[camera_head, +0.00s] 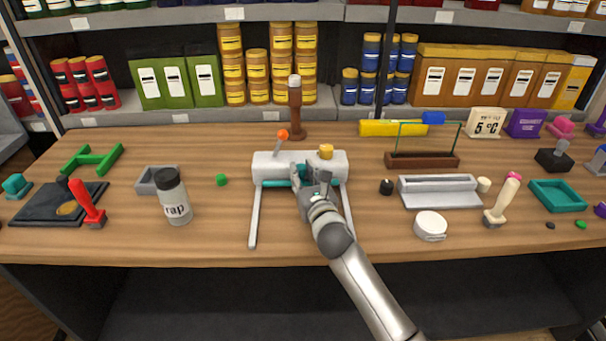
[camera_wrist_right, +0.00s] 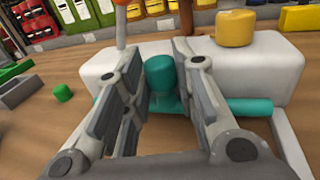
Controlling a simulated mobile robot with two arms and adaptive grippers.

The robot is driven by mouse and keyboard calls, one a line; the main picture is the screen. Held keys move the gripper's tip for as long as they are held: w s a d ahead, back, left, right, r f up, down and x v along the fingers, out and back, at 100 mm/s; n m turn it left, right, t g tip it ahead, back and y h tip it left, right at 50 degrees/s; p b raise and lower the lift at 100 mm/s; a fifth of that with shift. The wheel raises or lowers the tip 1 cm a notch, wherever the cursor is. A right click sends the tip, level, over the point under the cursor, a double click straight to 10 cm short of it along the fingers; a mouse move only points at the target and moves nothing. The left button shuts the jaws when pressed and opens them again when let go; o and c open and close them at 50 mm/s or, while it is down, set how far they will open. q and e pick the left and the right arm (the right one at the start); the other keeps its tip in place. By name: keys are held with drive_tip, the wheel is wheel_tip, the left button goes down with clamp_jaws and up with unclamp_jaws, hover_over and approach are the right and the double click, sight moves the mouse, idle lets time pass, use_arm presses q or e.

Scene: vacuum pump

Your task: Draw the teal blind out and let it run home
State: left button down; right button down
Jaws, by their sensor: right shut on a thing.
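The blind's white housing (camera_head: 268,162) stands mid-table, with two grey rails (camera_head: 254,220) running from it toward the front edge. An orange-tipped lever (camera_head: 282,135) and a yellow knob (camera_head: 326,152) sit on top of it; the yellow knob also shows in the right wrist view (camera_wrist_right: 249,28). The teal bar (camera_wrist_right: 250,106) lies close along the front of the housing, with a teal knob (camera_wrist_right: 160,75) on it. My right gripper (camera_wrist_right: 158,88) is shut on the teal knob, one finger on each side. In the head view my right gripper (camera_head: 312,182) covers the bar's middle. My left gripper is not in view.
A labelled jar (camera_head: 174,198) and a green cube (camera_head: 222,180) stand to the left. A black knob (camera_head: 386,187), a grey tray-like block (camera_head: 440,191) and a white round tin (camera_head: 431,226) stand to the right. A brown post (camera_head: 296,110) rises behind the housing. The wood between the rails looks clear.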

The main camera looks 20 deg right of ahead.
drive_tip(key=s, duration=0.2)
drive_tip(key=s+a+p, duration=0.1)
drive_tip(key=s, duration=0.1)
drive_tip(key=s+a+p, duration=0.1)
drive_tip(key=s, duration=0.1)
drive_tip(key=shift+s, duration=0.3)
drive_tip(key=s+a, duration=0.1)
drive_tip(key=s, duration=0.2)
drive_tip(key=s+p, duration=0.1)
drive_tip(key=s, duration=0.2)
drive_tip(key=s+a, duration=0.1)
drive_tip(key=s, duration=0.2)
drive_tip(key=shift+s+a+p, duration=0.2)
drive_tip(key=shift+a+p, duration=0.1)
